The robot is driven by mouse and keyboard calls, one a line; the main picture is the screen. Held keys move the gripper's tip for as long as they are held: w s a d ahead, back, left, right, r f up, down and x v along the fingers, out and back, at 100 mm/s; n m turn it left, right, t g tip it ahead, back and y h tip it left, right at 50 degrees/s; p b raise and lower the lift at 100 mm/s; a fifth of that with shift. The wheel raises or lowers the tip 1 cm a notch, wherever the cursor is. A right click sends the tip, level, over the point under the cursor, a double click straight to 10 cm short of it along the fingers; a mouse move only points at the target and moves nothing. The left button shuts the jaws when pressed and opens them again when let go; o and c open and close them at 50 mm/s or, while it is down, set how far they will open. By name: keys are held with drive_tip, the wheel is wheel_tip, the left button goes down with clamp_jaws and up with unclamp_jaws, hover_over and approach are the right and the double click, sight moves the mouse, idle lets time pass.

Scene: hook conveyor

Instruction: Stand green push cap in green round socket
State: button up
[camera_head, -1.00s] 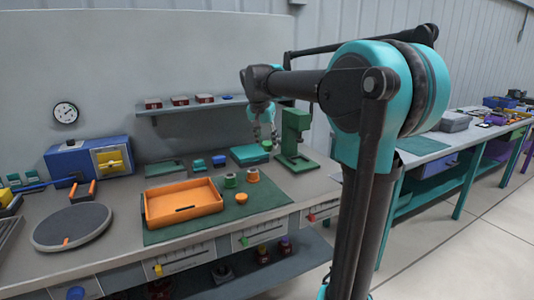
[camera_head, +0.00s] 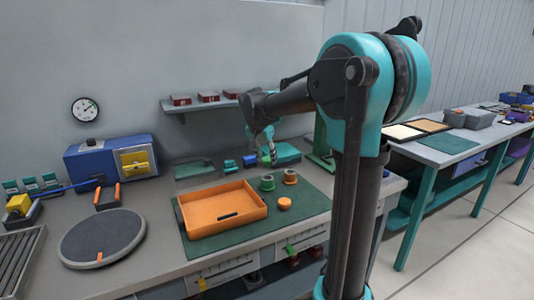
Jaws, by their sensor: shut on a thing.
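My gripper (camera_head: 268,150) is small in the head view, pointing down at the back of the green mat. It is shut on the green push cap (camera_head: 265,159), which shows as a small green patch under the fingers; the fingers partly hide it. The green round socket (camera_head: 267,183) stands upright on the mat, right of the orange tray. The cap appears above and behind the socket in the picture, apart from it. An orange round socket (camera_head: 290,177) stands just right of the green one. An orange cap (camera_head: 284,203) lies in front of them.
The orange tray (camera_head: 222,222) lies left of the sockets on the green mat (camera_head: 312,206). Blue blocks (camera_head: 250,160), a teal box (camera_head: 286,152) and a green stand (camera_head: 321,145) are behind. A shelf (camera_head: 200,107) hangs above. A grey turntable (camera_head: 102,238) is at left.

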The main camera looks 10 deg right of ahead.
sight(265, 164)
drive_tip(key=shift+f, duration=2.4)
drive_tip(key=shift+f, duration=0.7)
idle(0.3)
drive_tip(key=o, duration=0.9)
drive_tip(key=shift+c, duration=0.2)
